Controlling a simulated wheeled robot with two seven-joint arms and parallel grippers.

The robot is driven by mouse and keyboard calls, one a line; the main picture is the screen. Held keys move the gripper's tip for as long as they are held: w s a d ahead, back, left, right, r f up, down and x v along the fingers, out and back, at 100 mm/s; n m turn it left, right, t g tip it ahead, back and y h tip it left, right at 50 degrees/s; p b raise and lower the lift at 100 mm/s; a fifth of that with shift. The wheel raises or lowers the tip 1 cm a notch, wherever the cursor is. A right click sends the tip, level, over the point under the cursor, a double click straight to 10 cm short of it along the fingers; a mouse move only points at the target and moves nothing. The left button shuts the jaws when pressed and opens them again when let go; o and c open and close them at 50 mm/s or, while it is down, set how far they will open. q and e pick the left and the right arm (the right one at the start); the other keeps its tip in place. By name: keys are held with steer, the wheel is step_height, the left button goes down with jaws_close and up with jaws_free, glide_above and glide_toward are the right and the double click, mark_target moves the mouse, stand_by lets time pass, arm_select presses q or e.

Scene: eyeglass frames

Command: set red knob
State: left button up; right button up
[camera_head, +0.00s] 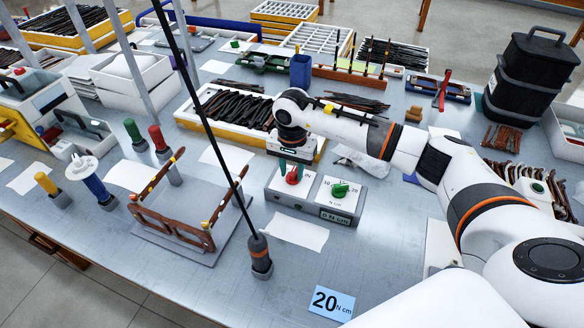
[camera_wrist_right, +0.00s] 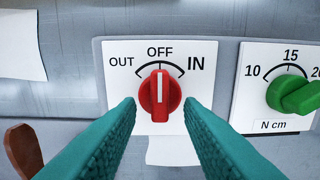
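The red knob (camera_wrist_right: 159,95) sits on a white plate marked OUT, OFF and IN; its white line points up at OFF. In the head view the red knob (camera_head: 293,177) is on the left part of a grey control box (camera_head: 328,210). My right gripper (camera_wrist_right: 161,110) is open, with one teal finger on each side of the knob and gaps showing beside it. In the head view my right gripper (camera_head: 291,164) is just above the red knob, partly covering its plate. My left gripper is not in view.
A green knob (camera_wrist_right: 292,94) is close on the right, beside a 10-15-20 N cm scale. A blue card (camera_head: 332,303) reads 20 N cm. A brown eyeglass frame (camera_head: 170,232) is on a fixture at left. A grey-orange tool (camera_head: 261,255) with a long black line stands nearby.

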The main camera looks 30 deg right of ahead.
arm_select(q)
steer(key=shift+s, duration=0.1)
arm_select(e)
steer(key=shift+f, duration=0.3)
jaws_close()
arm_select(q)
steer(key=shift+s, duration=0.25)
